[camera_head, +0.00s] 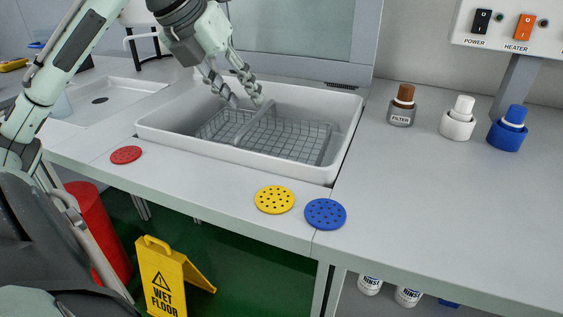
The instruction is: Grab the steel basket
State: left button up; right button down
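The steel basket (300,141) is a grey wire-mesh basket with a raised bar handle (250,123) across its middle. It sits inside the white rectangular basin (180,141) on the counter. My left gripper (246,103) reaches down over the basin from the upper left. Its two fingers are spread, with the tips close to the upper part of the handle. I cannot tell whether they touch it. My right gripper is out of view.
Red (126,155), yellow (275,200) and blue (325,214) perforated discs lie along the counter's front. A yellow wet-floor sign (163,280) stands below. The right counter front is clear.

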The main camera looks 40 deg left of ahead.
aim_at(257, 115)
pick_arm(q)
jog(key=shift+x, duration=3.55)
jog(key=shift+a, duration=0.15)
jog(key=shift+f, duration=0.25)
grip_shut()
